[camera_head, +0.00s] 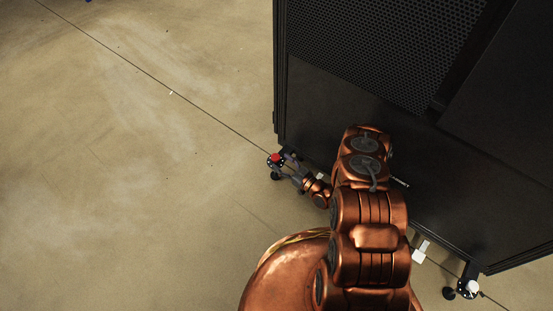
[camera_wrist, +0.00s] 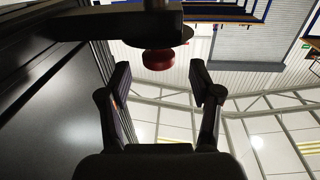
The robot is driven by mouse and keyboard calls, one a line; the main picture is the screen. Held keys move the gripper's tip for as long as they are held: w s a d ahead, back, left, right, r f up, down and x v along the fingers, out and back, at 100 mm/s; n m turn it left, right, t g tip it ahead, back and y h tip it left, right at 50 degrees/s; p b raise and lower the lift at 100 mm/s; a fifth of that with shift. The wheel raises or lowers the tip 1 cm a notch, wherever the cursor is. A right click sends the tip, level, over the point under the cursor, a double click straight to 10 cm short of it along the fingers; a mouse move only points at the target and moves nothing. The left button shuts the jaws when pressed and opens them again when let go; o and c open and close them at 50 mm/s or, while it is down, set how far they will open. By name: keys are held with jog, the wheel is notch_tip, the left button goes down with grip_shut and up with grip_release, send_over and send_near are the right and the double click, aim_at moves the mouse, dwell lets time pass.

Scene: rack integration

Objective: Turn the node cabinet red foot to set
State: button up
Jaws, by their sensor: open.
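The black node cabinet (camera_head: 350,100) stands on the floor, with its near left lower corner by my gripper (camera_head: 287,166). The red foot (camera_head: 276,157) shows as a small red cap at that corner, partly behind the fingers. In the wrist view the red foot (camera_wrist: 158,60) is a dark red disc under a black bracket. It lies between and slightly beyond the two fingertips of my gripper (camera_wrist: 162,82). The fingers are open with a gap on both sides of the disc, and no contact shows. The cabinet's dark side (camera_wrist: 50,100) fills the left.
A white-capped foot (camera_head: 468,287) is at the cabinet's right lower corner. A small white block (camera_head: 421,251) sits by the cabinet's lower edge. The floor (camera_head: 120,180) left of the cabinet is clear, with a dark seam line running to the corner.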

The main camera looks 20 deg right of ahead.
aim_at(275, 157)
jog(key=shift+b+x, duration=0.75)
jog(key=shift+x, duration=1.35)
jog(key=c, duration=1.2)
